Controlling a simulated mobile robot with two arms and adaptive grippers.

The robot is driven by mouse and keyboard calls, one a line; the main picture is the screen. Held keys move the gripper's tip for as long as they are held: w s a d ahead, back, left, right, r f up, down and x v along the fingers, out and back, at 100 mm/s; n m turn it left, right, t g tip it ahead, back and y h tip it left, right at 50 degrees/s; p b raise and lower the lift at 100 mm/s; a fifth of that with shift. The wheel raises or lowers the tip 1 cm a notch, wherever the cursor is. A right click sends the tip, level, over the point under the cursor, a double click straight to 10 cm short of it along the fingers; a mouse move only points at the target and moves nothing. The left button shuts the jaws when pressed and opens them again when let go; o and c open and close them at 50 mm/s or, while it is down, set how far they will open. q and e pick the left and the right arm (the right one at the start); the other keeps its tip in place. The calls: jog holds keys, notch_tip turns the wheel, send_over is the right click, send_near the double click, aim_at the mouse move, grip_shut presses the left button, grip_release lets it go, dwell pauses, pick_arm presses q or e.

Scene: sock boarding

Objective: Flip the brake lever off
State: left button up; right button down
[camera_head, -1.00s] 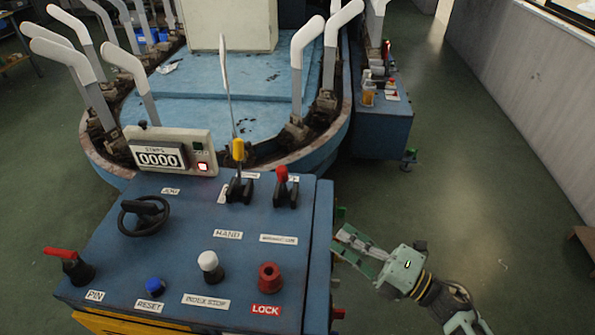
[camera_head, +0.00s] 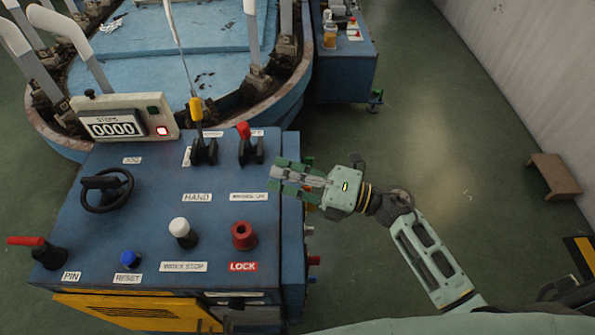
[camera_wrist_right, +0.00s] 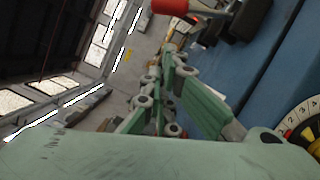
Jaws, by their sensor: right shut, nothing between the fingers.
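The blue control console (camera_head: 140,213) carries two black levers side by side near its back edge. One has a yellow grip (camera_head: 196,108). The other, to its right, has a red grip (camera_head: 243,130) and stands roughly upright. The labels behind them are partly hidden, so I cannot tell which is the brake lever. My right gripper (camera_head: 280,180) is shut and empty at the console's right edge, to the right of and nearer than the red-gripped lever, apart from it. In the right wrist view, a red grip (camera_wrist_right: 170,6) shows at the top beyond the fingers (camera_wrist_right: 165,105).
The console also holds a handwheel (camera_head: 107,189), a red-handled pin lever (camera_head: 38,250), a blue reset button (camera_head: 130,259), a white knob (camera_head: 181,229) and a red lock knob (camera_head: 243,235). A step counter (camera_head: 120,122) stands at the back. The floor (camera_head: 420,140) at right is mostly clear.

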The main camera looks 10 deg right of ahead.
aim_at(247, 138)
jog(key=w+a+r+p, duration=0.1)
jog(key=w+a, duration=0.3)
jog(key=w, duration=0.1)
jog(key=shift+w+a+r+p, duration=0.35)
jog(key=shift+a, duration=0.05)
jog(key=w+d+r+m+g+h+p, duration=0.1)
jog(key=w+r+m+p, duration=0.3)
jog(key=w+m+p, duration=0.4)
jog(key=shift+w+d+h+p, duration=0.3)
jog(key=shift+h+p, duration=0.4)
jog(key=shift+p, duration=0.95)
jog(key=shift+s+d, duration=0.1)
jog(key=shift+d, duration=0.05)
